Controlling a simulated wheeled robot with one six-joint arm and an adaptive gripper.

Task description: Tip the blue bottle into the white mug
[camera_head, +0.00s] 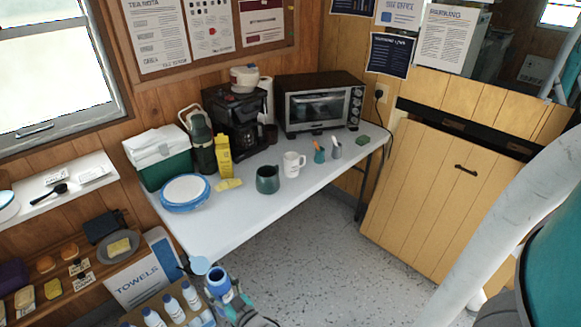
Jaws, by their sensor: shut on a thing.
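The white mug (291,165) stands upright on the white table, right of a dark green mug (267,180). Its inside is not clear to see. My gripper (232,296) is low at the bottom of the view, in front of the table's near left end and well apart from the mug. It is shut on the blue bottle (218,284), whose round blue top faces up toward the camera. The bottle's lower part is hidden, and its exact tilt is hard to tell.
A crate of several white bottles (172,306) is left of my gripper. The table (215,226) has a clear front strip. Blue-rimmed plates (185,191), a yellow carton (223,156), a teal pen cup (319,153) and a coffee machine (237,120) stand around the mugs.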

